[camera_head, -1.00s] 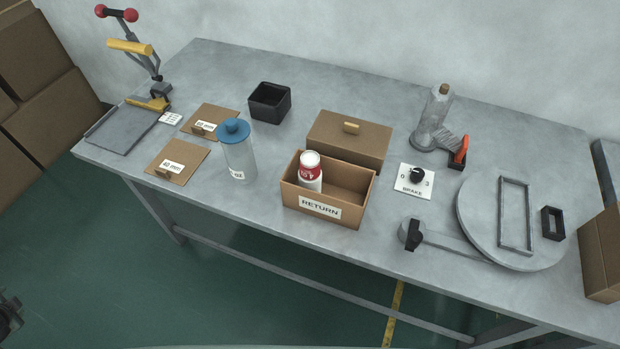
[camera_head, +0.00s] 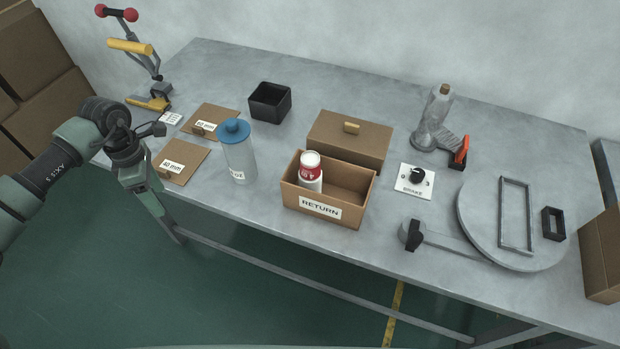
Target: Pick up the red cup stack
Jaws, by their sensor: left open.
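The red cup stack (camera_head: 311,171) looks like a short red and white cylinder with a pale round top. It stands upright in the left part of the open cardboard box labelled RETURN (camera_head: 361,206); its lower end is hidden by the box's front wall. My left gripper (camera_head: 154,150) is at the left end of the table, over its front left corner, far to the left of the stack. It is open and nothing shows between its fingers. My right gripper is not in view.
A clear container with a blue lid (camera_head: 238,152) stands between my left gripper and the box. A closed brown box (camera_head: 348,140) is behind the RETURN box, and a black bin (camera_head: 269,101) is further back. A round turntable (camera_head: 480,220) and brake dial (camera_head: 415,179) are at right.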

